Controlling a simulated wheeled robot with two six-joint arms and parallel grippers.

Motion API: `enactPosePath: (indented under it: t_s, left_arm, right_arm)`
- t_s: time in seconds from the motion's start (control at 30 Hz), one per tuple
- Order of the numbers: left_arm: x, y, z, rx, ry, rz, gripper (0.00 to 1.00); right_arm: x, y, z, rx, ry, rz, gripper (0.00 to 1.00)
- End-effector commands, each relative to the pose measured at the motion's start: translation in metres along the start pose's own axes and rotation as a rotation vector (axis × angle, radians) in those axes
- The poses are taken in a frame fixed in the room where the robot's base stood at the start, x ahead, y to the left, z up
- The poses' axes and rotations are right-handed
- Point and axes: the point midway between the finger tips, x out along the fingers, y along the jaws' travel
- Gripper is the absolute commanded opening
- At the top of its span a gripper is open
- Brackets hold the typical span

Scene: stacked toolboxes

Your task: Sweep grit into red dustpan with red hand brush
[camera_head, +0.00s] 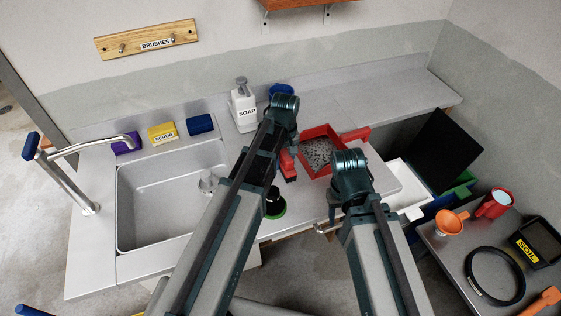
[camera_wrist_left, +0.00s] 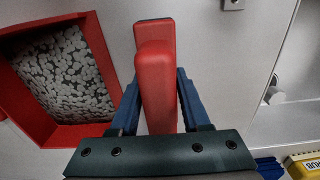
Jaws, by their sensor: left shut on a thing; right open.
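The red dustpan (camera_head: 333,132) lies on the counter right of the sink, its handle toward the right. Grey grit (camera_head: 317,152) is spread inside its walls; the pan with grit also shows at left in the left wrist view (camera_wrist_left: 62,85). My left gripper (camera_wrist_left: 156,100) is shut on the red hand brush (camera_wrist_left: 157,75), just beside the dustpan and apart from it. The brush shows partly in the head view (camera_head: 288,164), behind my left arm. My right gripper (camera_head: 349,172) is open, near the dustpan's front right; its fingertips are mostly hidden.
A soap bottle (camera_head: 243,105) stands behind, with a blue item beside it. The sink (camera_head: 170,200) is at left, with sponges along its back edge. A green-and-black round scrubber (camera_head: 275,205) is by my left arm. The counter's back right is clear.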

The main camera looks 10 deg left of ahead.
Motion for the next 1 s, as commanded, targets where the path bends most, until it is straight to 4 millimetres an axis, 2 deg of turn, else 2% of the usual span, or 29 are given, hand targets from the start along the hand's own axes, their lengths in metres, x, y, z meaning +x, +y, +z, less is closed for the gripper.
enactPosePath:
  t_s: [0.23,0.57,1.0]
  left_arm:
    - [-0.003,0.003,0.000,0.002,0.000,0.007,0.00]
    - [-0.030,0.001,0.000,0.001,0.000,0.004,0.00]
    - [-0.034,0.001,0.000,0.001,0.000,0.002,0.00]
  right_arm:
    - [-0.003,0.000,0.000,0.000,0.000,0.000,0.50]
    - [-0.030,0.003,0.002,0.000,0.000,0.000,0.50]
    - [-0.034,0.003,0.002,0.000,0.000,0.000,0.50]
